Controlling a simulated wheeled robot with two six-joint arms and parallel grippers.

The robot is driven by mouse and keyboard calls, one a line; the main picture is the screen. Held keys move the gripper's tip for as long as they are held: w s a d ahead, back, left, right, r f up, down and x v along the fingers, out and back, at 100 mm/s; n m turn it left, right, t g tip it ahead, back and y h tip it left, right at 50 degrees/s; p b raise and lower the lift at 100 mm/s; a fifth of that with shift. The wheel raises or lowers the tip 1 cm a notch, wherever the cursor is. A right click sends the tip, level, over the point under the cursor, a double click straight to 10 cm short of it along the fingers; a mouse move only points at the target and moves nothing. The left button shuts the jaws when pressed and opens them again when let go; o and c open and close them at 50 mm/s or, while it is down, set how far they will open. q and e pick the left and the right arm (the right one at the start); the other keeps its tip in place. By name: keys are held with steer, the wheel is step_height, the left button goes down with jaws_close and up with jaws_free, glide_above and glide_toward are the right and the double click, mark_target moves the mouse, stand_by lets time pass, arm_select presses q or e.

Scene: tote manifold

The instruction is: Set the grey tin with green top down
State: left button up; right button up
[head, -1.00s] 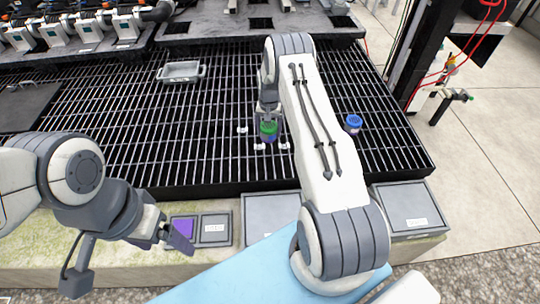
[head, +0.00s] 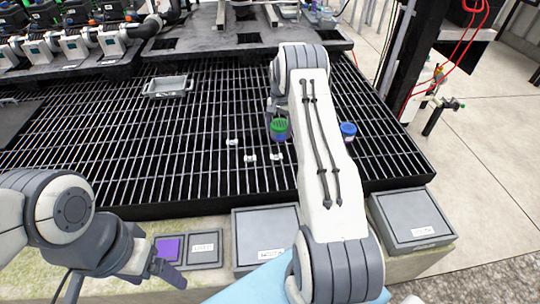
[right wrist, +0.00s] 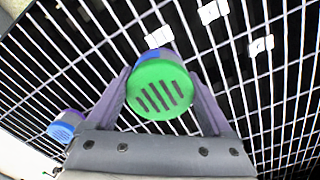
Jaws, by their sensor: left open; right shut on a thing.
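The grey tin with green top (head: 279,126) is over the black grating, partly hidden by my right arm. In the right wrist view its slotted green top (right wrist: 160,88) faces the camera, with a blue band just below the rim. My right gripper (right wrist: 165,92) is shut on the tin, one finger on each side. I cannot tell whether the tin's base touches the grating. My left gripper (head: 176,275) is open and empty, low at the left near a purple square.
A blue-topped tin (head: 348,130) stands on the black grating (head: 190,135) right of my right arm. Several small white pieces (head: 250,158) lie left of the held tin. A grey tray (head: 167,87) sits further back. Grey boxes (head: 410,218) line the front ledge.

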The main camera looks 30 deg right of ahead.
steer(key=s+a+f, duration=0.2)
steer(key=a, duration=0.1)
steer(key=a+f, duration=0.1)
steer(key=a, duration=0.1)
steer(key=shift+s+a+f+b, duration=0.25)
steer(key=shift+s+f+b, duration=0.05)
steer(key=shift+s+f, duration=0.1)
steer(key=shift+f+b, duration=0.4)
steer(key=shift+f, duration=1.55)
steer(key=shift+f, duration=0.15)
steer(key=o, duration=1.2)
